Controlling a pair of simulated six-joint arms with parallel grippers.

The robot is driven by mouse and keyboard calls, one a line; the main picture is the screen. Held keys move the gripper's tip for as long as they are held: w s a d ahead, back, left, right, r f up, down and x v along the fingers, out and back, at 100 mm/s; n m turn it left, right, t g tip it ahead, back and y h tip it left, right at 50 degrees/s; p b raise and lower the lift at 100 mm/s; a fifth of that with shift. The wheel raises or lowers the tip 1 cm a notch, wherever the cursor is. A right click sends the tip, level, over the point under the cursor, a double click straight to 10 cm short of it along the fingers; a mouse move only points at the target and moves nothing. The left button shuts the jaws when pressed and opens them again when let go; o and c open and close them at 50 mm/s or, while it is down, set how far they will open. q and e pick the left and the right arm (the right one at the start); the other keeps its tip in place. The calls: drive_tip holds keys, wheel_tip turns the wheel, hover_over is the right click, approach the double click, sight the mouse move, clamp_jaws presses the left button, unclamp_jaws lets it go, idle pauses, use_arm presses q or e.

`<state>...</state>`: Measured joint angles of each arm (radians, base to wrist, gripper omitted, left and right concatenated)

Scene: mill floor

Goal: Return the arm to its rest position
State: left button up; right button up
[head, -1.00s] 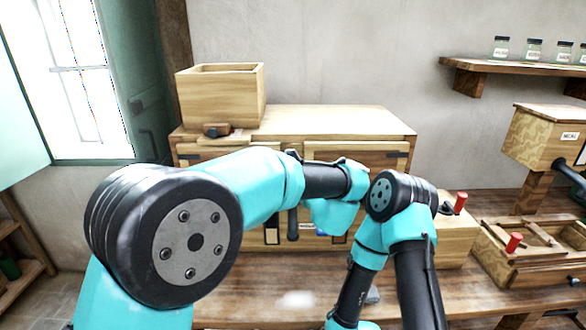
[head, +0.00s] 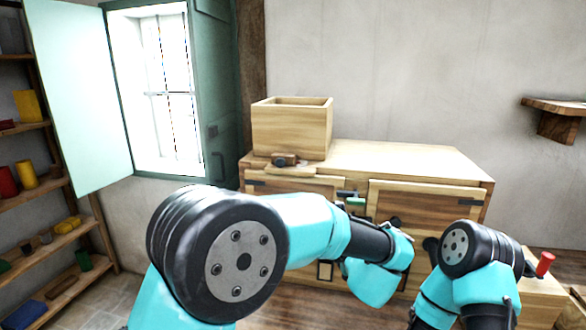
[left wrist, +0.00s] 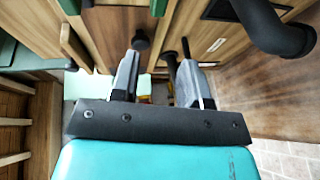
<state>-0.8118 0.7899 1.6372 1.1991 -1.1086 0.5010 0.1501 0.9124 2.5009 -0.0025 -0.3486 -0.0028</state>
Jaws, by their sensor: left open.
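My left arm (head: 310,225) comes in from the left in the head view and reaches across the front of a wooden cabinet. Its fingers cannot be made out there. In the left wrist view my left gripper (left wrist: 158,78) is open, its two dark fingers apart with nothing held between them. Wooden panels and dark rounded parts lie beyond the fingers. My right arm (head: 470,255) shows at the lower right of the head view, with its gripper out of view.
The wooden cabinet (head: 400,160) carries an open wooden box (head: 290,132) and a small dark-and-wood object (head: 285,160). A shelf rack (head: 40,190) with coloured items stands left, beside an open window shutter (head: 80,90). A red-knobbed wooden box (head: 535,295) is at lower right.

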use_arm(q)
drive_tip(key=s+a+f+m+g+h, duration=0.1)
drive_tip(key=s+a+f+m+g, duration=0.2)
drive_tip(key=a+f, duration=0.65)
drive_tip(key=s+a+f+m+g+h, duration=0.1)
drive_tip(key=s+a+f+m+g, duration=0.2)
drive_tip(key=a+f, duration=0.7)
drive_tip(key=s+a+f+m+g, duration=0.2)
drive_tip(key=s+a+f+g, duration=0.15)
drive_tip(key=a+f, duration=0.65)
drive_tip(key=s+a+f+m+g+h, duration=0.2)
drive_tip(key=s+a+f+m, duration=0.2)
drive_tip(key=s+f, duration=0.2)
drive_tip(key=s+a+f+m+g+h, duration=0.2)
drive_tip(key=s+a+f+m+g, duration=0.1)
drive_tip(key=s+f, duration=0.4)
drive_tip(key=s+a+m, duration=0.1)
drive_tip(key=s+m, duration=0.1)
drive_tip(key=s, duration=0.1)
drive_tip(key=shift+s, duration=0.35)
